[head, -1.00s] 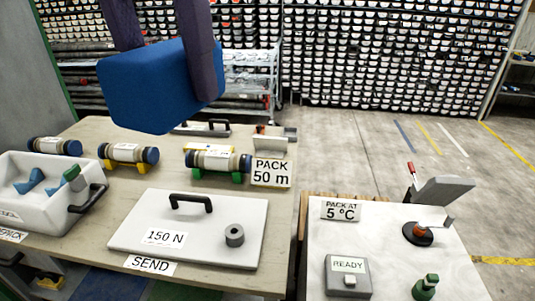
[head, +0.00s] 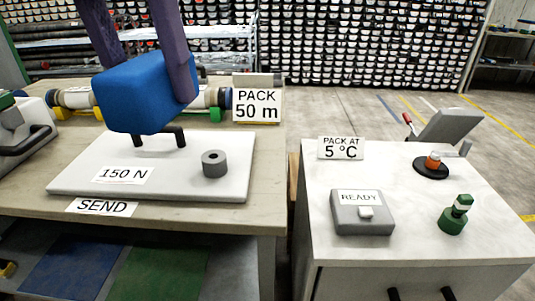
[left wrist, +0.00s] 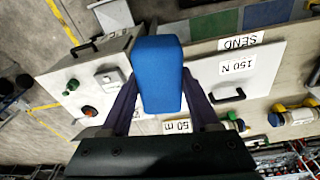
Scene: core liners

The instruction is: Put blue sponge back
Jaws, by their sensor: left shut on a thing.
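The blue sponge (head: 146,95) is a thick block held up in the air in the head view, in front of the white lid's black handle. My left gripper (head: 150,78) is shut on it, with one dark purple finger on each side. The left wrist view shows the same sponge (left wrist: 160,72) upright between both fingers of the left gripper (left wrist: 160,95). Below the bench top, a blue patch (head: 75,268) and a green patch (head: 160,275) lie side by side on a lower surface. My right gripper is not in view.
A PACK 50 m sign (head: 256,105) stands behind. A white cabinet at right carries a READY box (head: 362,212) and a green bottle (head: 455,214). A gap separates both tops.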

